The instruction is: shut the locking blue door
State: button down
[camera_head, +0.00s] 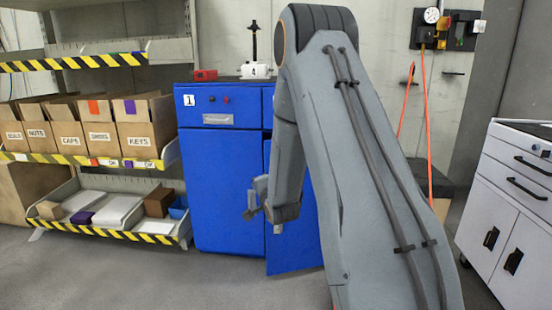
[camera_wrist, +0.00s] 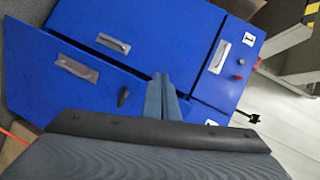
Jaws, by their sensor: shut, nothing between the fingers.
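The blue cabinet (camera_head: 225,175) stands at the back middle. Its blue door (camera_head: 292,255) at the lower right stands out from the cabinet front and is partly hidden by my arm. In the wrist view, the blue door (camera_wrist: 75,95) carries a metal plate (camera_wrist: 77,67) and a black knob (camera_wrist: 123,97); its lower part is hidden behind my gripper's body. My gripper (camera_head: 252,205) is shut and empty in front of the cabinet, left of the open door. In the wrist view, the gripper's fingers (camera_wrist: 163,82) are together beside the knob; I cannot tell whether they touch the door.
A shelf with labelled cardboard boxes (camera_head: 90,125) and trays stands at left. A white drawer cabinet (camera_head: 512,195) stands at right. The grey floor (camera_head: 190,285) at the front left is clear.

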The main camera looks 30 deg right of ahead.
jog(key=s+d+r+m+t+h+p, duration=0.15)
jog(key=d+m, duration=0.25)
jog(key=d, duration=0.6)
jog(key=shift+t+h, duration=0.35)
jog(key=shift+t, duration=0.1)
jog(key=b+x, duration=0.1)
jog(key=x, duration=1.2)
jog(key=shift+w+d+f+b, duration=0.2)
jog(key=shift+w+f+b, duration=0.05)
jog(key=shift+b, duration=0.15)
